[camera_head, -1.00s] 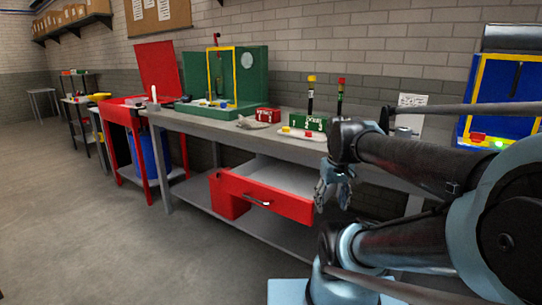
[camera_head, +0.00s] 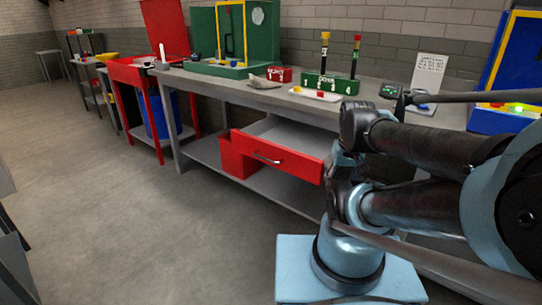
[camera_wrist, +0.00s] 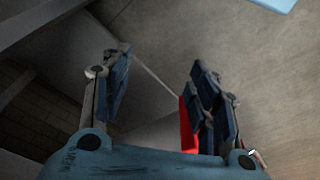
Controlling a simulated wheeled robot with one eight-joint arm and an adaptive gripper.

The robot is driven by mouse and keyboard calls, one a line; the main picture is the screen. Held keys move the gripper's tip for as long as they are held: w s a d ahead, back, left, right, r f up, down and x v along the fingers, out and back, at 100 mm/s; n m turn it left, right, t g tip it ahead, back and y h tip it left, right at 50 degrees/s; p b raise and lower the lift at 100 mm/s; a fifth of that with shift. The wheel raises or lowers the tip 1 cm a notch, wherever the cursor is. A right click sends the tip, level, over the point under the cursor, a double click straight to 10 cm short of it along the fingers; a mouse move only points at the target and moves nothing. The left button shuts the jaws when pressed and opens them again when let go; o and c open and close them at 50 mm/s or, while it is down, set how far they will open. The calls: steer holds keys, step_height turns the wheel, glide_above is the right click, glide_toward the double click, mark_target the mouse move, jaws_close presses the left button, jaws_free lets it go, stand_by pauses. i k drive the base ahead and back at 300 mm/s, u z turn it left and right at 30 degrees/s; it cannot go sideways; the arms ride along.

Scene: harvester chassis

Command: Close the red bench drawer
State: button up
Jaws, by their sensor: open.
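The red bench drawer (camera_head: 290,162) stands pulled out from under the grey workbench (camera_head: 225,88), its pale inside showing from above. A metal handle (camera_head: 267,160) is on its red front. My gripper is mostly hidden behind my arm links in the head view, near the drawer's right end. In the wrist view my gripper (camera_wrist: 162,80) is open, with nothing held between its fingers. A red strip, probably the drawer (camera_wrist: 187,128), shows beside the right finger, partly covered by it. I cannot tell whether they touch.
The bench top holds a green fixture (camera_head: 235,45), a small red block (camera_head: 279,74) and a green numbered rack (camera_head: 330,84). A red cart (camera_head: 135,72) with a blue bin (camera_head: 160,118) stands left. The floor before the drawer is clear.

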mark_target(300, 150)
steer(key=z, duration=2.45)
steer(key=i, duration=0.4)
steer(key=u, duration=2.6)
